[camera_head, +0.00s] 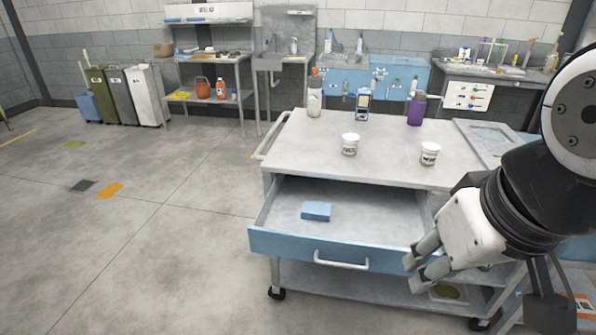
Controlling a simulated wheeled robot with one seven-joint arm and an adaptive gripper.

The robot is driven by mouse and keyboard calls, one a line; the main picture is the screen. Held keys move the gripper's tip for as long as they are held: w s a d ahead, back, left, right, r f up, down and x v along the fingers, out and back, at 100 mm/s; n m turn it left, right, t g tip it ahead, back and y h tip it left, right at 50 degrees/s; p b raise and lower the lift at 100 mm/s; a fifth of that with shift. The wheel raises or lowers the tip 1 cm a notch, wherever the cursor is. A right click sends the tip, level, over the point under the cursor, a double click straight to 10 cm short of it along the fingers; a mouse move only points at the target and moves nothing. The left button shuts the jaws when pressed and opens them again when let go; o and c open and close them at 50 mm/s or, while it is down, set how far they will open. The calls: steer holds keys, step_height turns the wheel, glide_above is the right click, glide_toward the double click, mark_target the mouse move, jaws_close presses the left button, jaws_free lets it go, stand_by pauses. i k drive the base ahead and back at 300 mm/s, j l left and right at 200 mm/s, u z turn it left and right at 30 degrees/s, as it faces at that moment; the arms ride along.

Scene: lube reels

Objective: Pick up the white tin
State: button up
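Two small white tins with dark markings stand upright on top of the grey cart. One white tin (350,145) is near the middle of the top, and the other white tin (430,154) is nearer its right side. I cannot tell which of them the task means. My gripper (412,273) is at the lower right, in front of the cart by the right end of the open drawer. It is lower than both tins and apart from them. Its two fingers are apart with nothing seen between them.
The cart's blue-fronted drawer (300,243) is pulled out, with a blue block (316,211) inside. A clear bottle (314,98), a handheld device (362,104) and a purple bottle (417,109) stand at the cart top's back. Floor to the left is mostly clear.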

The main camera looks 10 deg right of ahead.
mark_target(348, 150)
steer(key=z, duration=0.4)
steer(key=i+j+z, duration=0.2)
steer(key=j, duration=0.15)
steer(key=i+j+z, duration=0.1)
steer(key=j+z, duration=0.15)
steer(key=j, duration=0.15)
steer(key=i+j+z, duration=0.2)
steer(key=j, duration=0.2)
steer(key=i+j, duration=0.15)
steer(key=j, duration=0.2)
steer(key=i+j, duration=0.2)
steer(key=i+j+z, duration=0.1)
steer(key=j, duration=0.35)
steer(key=i+j, duration=0.2)
steer(key=j, duration=0.15)
steer(key=i+j, duration=0.15)
steer(key=j, duration=0.2)
steer(key=l+z, duration=0.05)
